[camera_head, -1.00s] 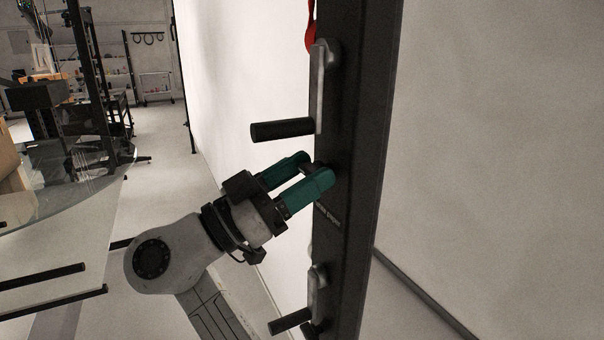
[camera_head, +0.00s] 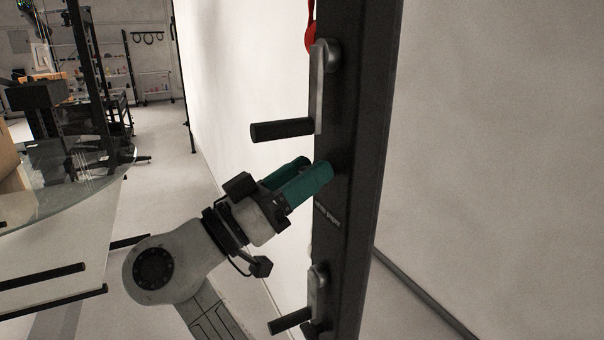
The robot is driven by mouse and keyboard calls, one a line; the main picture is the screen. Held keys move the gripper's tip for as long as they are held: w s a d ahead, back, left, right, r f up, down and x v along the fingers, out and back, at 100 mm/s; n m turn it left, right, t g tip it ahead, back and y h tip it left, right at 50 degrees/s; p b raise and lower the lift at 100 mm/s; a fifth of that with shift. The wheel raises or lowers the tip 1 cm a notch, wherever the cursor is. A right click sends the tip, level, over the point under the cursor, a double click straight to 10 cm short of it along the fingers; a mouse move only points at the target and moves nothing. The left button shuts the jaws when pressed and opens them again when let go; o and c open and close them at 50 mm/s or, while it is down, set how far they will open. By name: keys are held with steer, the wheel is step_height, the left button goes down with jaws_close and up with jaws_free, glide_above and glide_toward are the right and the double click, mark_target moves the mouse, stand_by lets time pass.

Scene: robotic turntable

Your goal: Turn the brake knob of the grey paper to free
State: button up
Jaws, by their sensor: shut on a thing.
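The dark upright post (camera_head: 352,190) carries a small label (camera_head: 327,215) that seems to read "grey paper". My gripper (camera_head: 315,167) has two teal fingers and reaches the post's left face just above this label. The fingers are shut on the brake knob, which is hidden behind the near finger. The knob's marking and turn angle cannot be seen.
A crank with a black handle (camera_head: 282,130) juts left from the post just above my gripper. Another crank handle (camera_head: 290,321) is below. A red thing (camera_head: 311,38) hangs at the top. Pale backdrop sheets (camera_head: 490,150) are behind; a glass table (camera_head: 75,175) stands left.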

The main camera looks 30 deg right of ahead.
steer(key=n+t+p, duration=0.1)
steer(key=n, duration=0.2)
steer(key=n+t+y+p, duration=0.1)
steer(key=n+p, duration=0.1)
steer(key=n, duration=0.1)
steer(key=n+t+y+p, duration=0.1)
steer(key=n+t, duration=0.1)
steer(key=n, duration=0.2)
steer(key=shift+r, duration=0.35)
steer(key=n+y+p, duration=0.1)
steer(key=n+p, duration=0.1)
steer(key=n+y+p, duration=0.1)
steer(key=n+p, duration=0.2)
steer(key=shift+r+t+p, duration=0.1)
steer(key=shift+t+p, duration=0.25)
steer(key=shift+t, duration=0.05)
steer(key=n+p, duration=0.1)
steer(key=p, duration=0.1)
steer(key=n+y+p, duration=0.1)
steer(key=n+p, duration=0.1)
steer(key=shift+f+n+y, duration=0.25)
steer(key=shift+n+y, duration=0.05)
steer(key=shift+p, duration=0.35)
steer(key=shift+f, duration=0.1)
steer(key=o, duration=1)
steer(key=shift+o, duration=0.2)
steer(key=shift+a, duration=0.15)
